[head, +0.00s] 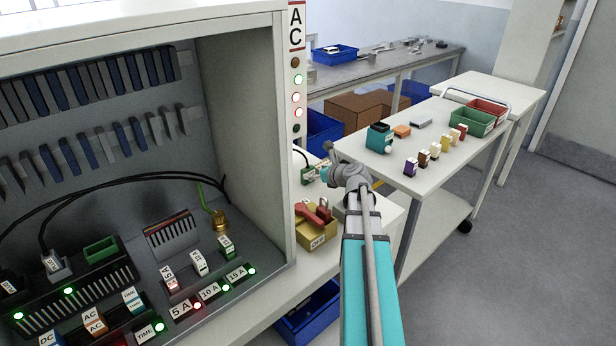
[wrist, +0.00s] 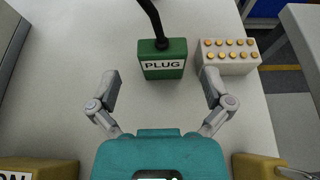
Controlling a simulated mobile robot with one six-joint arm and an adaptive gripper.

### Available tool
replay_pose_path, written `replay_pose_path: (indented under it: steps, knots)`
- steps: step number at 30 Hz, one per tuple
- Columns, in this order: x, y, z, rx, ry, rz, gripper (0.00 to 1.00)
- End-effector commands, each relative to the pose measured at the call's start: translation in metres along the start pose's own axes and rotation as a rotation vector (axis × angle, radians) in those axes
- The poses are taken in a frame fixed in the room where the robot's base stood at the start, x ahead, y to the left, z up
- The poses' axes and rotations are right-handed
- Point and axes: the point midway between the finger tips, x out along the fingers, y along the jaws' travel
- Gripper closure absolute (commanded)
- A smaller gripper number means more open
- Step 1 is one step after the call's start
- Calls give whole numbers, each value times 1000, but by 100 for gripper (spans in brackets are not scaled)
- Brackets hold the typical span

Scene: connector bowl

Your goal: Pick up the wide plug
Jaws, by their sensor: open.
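The wide plug (wrist: 163,69) is a green block with a white PLUG label and a black cable rising from its top. It sits on the pale bench top, ahead of my gripper (wrist: 160,84) in the wrist view. My gripper is open and empty, one finger toward each side of the plug's near end, with gaps on both sides. How far it is above the bench is hard to tell. In the head view the plug (head: 308,176) is small and partly hidden beside my gripper (head: 322,174), right of the cabinet.
A white block with gold studs (wrist: 229,56) stands close right of the plug, near the right finger. Yellow boxes lie at both lower corners of the wrist view. A yellow bin (head: 316,239) with red parts stands on the bench. A white cart (head: 440,165) is to the right.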

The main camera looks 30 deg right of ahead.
Motion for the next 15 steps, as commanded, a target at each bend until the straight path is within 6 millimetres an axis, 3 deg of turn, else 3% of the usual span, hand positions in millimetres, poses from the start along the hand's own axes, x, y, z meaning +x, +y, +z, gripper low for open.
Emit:
replay_pose_path:
  steps: [9,15]
  knots:
    - [38,-3,-2,-2,1,2,0]
    - [45,-2,-1,0,0,1,0]
